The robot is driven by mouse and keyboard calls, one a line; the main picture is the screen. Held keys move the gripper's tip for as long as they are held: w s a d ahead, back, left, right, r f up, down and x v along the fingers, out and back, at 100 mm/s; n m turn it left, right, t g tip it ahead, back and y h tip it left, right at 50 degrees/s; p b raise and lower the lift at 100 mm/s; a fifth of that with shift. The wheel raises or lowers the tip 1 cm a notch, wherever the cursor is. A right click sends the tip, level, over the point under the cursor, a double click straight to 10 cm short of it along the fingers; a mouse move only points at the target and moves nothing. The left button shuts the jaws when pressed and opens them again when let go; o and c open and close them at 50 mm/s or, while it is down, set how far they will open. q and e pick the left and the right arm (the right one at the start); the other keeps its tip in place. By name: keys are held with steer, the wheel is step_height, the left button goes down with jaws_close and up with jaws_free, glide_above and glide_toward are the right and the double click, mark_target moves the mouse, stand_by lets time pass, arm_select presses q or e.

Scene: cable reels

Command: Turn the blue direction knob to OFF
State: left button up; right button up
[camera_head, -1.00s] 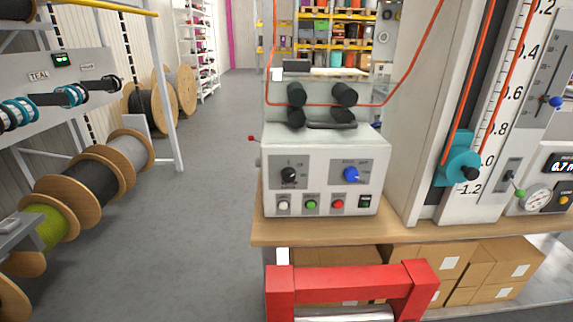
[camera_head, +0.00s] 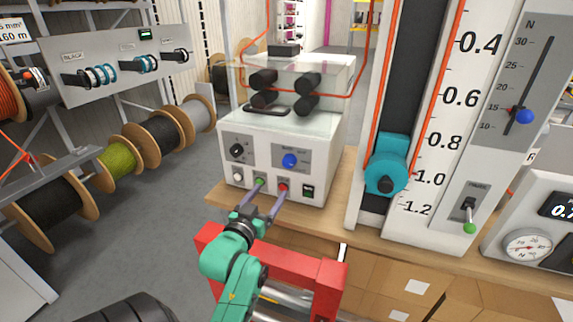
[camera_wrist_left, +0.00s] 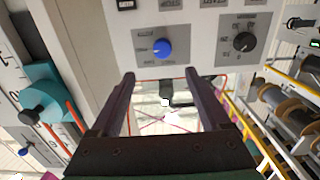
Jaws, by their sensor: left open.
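The blue direction knob (camera_head: 290,160) sits on the right half of the front panel of a white control box (camera_head: 262,185), above a row of buttons. It also shows in the left wrist view (camera_wrist_left: 161,48), beyond the fingertips and a little above the middle. My left gripper (camera_head: 268,187) is open and empty in front of the box, below the knob; its two fingers reach toward the green and red buttons. In the wrist view the fingers (camera_wrist_left: 158,78) stand apart with nothing between them. I cannot read the knob's labels. My right gripper is not in view.
A black knob (camera_head: 237,151) is left of the blue one. Green (camera_head: 260,182) and red (camera_head: 283,188) buttons lie close to the fingertips. A red frame (camera_head: 285,262) stands before the wooden bench (camera_head: 345,212). A tall scale with a teal slider (camera_head: 386,165) rises at the right.

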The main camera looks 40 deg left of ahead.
mark_target(287, 163)
arm_select(q)
steer(key=p+x, duration=0.1)
steer(key=x, duration=0.8)
steer(key=r+p+x, duration=0.1)
steer(key=x, duration=0.3)
steer(key=shift+w+a+p, duration=0.25)
steer(key=shift+a+p, duration=0.1)
steer(key=shift+a, duration=0.05)
steer(key=shift+w+f, duration=0.1)
steer(key=shift+w, duration=0.3)
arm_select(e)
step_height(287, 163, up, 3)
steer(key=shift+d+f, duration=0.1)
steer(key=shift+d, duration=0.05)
arm_select(q)
steer(key=shift+c, duration=0.3)
jaws_close()
